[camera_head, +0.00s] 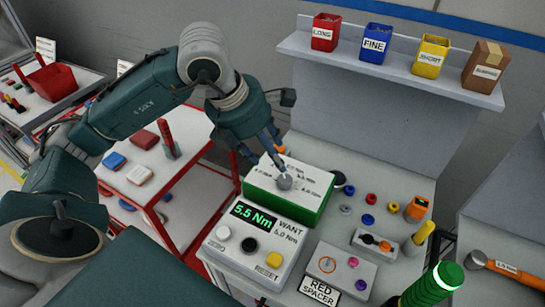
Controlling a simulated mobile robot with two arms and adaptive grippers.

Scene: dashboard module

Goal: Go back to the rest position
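My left arm comes in from the left, and its dark green gripper (284,125) is above the white-topped green box (312,217). Its fingers are spread: one points to the right, the other points down toward the grey knob (284,183) on the box. I cannot tell whether that fingertip touches the knob. Nothing shows between the fingers. The tester (228,266) in front of the box reads 5.5 Nm beside "WANT 5.0 Nm" and has white, black and yellow buttons. My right gripper is not in view.
Small coloured parts (368,219) and a "RED SPACER" sign (319,289) lie on the bench to the right. A green cylinder (434,287) with a lit ring stands front right. Labelled bins (376,44) line the back shelf. A red-framed cart (178,188) stands left.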

